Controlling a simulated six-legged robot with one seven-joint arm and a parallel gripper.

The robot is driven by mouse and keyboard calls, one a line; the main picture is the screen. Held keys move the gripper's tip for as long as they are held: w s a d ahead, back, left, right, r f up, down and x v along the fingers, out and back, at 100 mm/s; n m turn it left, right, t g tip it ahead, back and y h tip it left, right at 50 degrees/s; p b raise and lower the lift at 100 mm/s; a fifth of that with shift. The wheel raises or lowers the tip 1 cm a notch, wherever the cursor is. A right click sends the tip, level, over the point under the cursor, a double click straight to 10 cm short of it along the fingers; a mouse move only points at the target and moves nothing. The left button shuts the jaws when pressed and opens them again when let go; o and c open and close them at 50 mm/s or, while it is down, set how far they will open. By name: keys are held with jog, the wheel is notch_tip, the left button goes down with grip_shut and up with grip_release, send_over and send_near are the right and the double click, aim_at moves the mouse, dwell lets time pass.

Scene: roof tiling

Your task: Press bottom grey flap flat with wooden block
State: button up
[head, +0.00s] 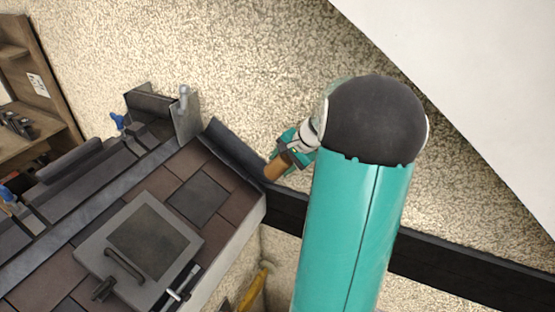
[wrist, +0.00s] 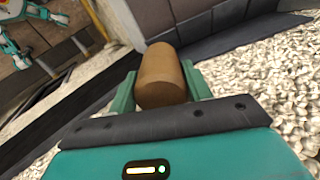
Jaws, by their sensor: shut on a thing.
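My gripper (head: 289,155) is shut on a brown wooden block (head: 277,167), near the right edge of the tiled roof. In the wrist view the rounded end of the wooden block (wrist: 161,78) shows between the two green fingers of my gripper (wrist: 160,90). A dark grey flap (head: 237,155) runs along the roof's upper right edge, next to the wall. It also seems to show as the grey strip behind the block in the wrist view (wrist: 222,40). The block is close to the flap's lower end; I cannot tell whether they touch.
The roof carries brown and grey tiles (head: 201,198) and a grey hatch-like box with a handle (head: 140,245). A metal upright (head: 186,115) stands at the roof's top. A dark beam (head: 470,265) runs along the pebbled wall (head: 250,60). A wooden shelf (head: 38,90) is at the far left.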

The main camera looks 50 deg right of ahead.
aim_at(271, 172)
jog(key=shift+w+a+f, duration=0.1)
jog(key=shift+w+f, duration=0.05)
jog(key=shift+w, duration=0.25)
jog(key=shift+w+f, duration=0.55)
jog(key=shift+w, duration=0.15)
jog(key=shift+s+a+f, duration=0.1)
jog(key=shift+s+f, duration=0.25)
jog(key=x, duration=0.2)
jog(key=shift+w+f, duration=0.2)
jog(key=shift+w, duration=0.2)
jog(key=shift+s+f, duration=0.1)
jog(key=shift+f, duration=0.05)
jog(key=shift+w+f, duration=0.55)
jog(key=shift+w, duration=0.05)
jog(key=shift+s, duration=0.15)
